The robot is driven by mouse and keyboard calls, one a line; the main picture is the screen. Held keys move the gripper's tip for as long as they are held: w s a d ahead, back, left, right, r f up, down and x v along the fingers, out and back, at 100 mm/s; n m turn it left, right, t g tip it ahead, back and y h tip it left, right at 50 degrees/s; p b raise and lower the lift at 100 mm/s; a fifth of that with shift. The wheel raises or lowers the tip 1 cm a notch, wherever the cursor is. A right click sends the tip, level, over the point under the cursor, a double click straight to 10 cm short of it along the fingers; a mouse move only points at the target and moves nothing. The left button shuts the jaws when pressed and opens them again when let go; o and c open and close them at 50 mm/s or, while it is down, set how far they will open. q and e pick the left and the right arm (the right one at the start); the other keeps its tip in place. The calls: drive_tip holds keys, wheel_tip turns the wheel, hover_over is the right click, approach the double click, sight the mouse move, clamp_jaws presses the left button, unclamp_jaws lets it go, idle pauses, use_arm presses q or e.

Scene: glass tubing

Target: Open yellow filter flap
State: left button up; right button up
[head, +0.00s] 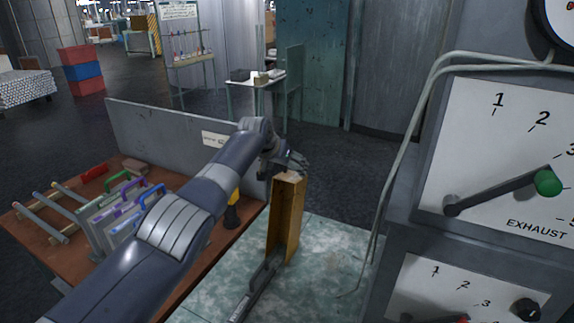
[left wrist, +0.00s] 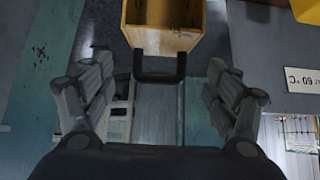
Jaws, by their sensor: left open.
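The yellow filter flap (head: 287,222) appears as a tall, narrow yellow box-like piece standing upright on the green-white worktop in the head view. My left gripper (head: 284,162) is at its top end; the arm hides part of the area. In the left wrist view a yellow box-like part (left wrist: 160,40) with a hollow inside shows at the top. A dark U-shaped handle (left wrist: 160,78) shows just below it, between my open fingers. The fingers stand apart on both sides and hold nothing. I cannot tell whether they touch the yellow part. My right gripper is not in view.
A gauge panel (head: 500,130) with pipes stands at the right. A brown table (head: 55,262) with coloured-handled racks and a grey back board (head: 160,140) is at the left. A dark metal bar (head: 258,285) lies on the worktop (head: 325,265), whose right part is mostly clear.

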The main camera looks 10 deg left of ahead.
use_arm(q)
drive_tip(key=shift+f, duration=0.1)
drive_tip(key=shift+v, duration=1.05)
drive_tip(key=v, duration=1)
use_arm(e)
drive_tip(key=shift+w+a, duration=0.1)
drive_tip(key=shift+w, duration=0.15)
